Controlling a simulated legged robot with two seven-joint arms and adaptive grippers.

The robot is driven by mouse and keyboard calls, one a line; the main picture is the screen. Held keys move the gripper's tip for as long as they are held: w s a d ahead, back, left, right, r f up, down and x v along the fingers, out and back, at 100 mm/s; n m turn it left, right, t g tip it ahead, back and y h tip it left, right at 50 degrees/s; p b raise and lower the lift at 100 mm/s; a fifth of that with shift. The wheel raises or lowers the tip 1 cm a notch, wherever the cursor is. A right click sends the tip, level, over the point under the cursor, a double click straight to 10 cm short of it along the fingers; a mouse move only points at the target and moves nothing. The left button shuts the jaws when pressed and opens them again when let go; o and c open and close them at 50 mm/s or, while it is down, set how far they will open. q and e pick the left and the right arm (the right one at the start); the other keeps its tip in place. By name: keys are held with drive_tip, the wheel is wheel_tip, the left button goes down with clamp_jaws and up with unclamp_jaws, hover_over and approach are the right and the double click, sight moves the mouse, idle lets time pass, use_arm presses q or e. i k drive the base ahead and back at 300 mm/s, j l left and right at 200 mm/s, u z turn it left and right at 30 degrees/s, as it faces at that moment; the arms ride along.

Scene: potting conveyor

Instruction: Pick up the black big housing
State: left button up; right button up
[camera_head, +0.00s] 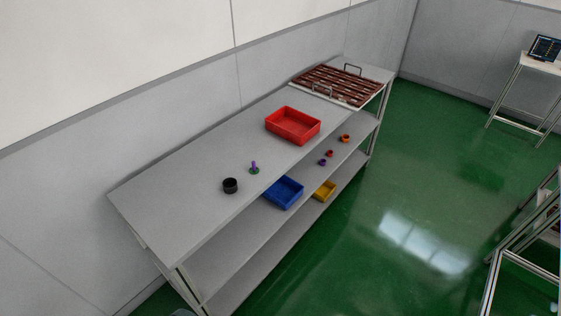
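A black round housing (230,186) stands on the grey top of the long shelf table, towards its near end. It looks like a short cylinder with a dark open top. No gripper and no clear part of my arms shows in the head view, so the housing stands free with nothing touching it.
A purple peg on a green base (254,169) stands just right of the housing. A red bin (293,125) and a brown slatted tray with handles (339,85) sit farther back. A blue bin (283,193), a yellow bin (325,191) and small parts occupy lower shelves. Green floor (400,180) is open at right.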

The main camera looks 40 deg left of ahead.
sight(230, 184)
drive_tip(key=i+l+u, duration=0.15)
drive_tip(key=i+u, duration=0.25)
drive_tip(key=i, duration=0.2)
drive_tip(key=i+l+u, duration=0.3)
drive_tip(key=i+u, duration=0.15)
drive_tip(key=i+l+u, duration=0.4)
drive_tip(key=i+l, duration=0.15)
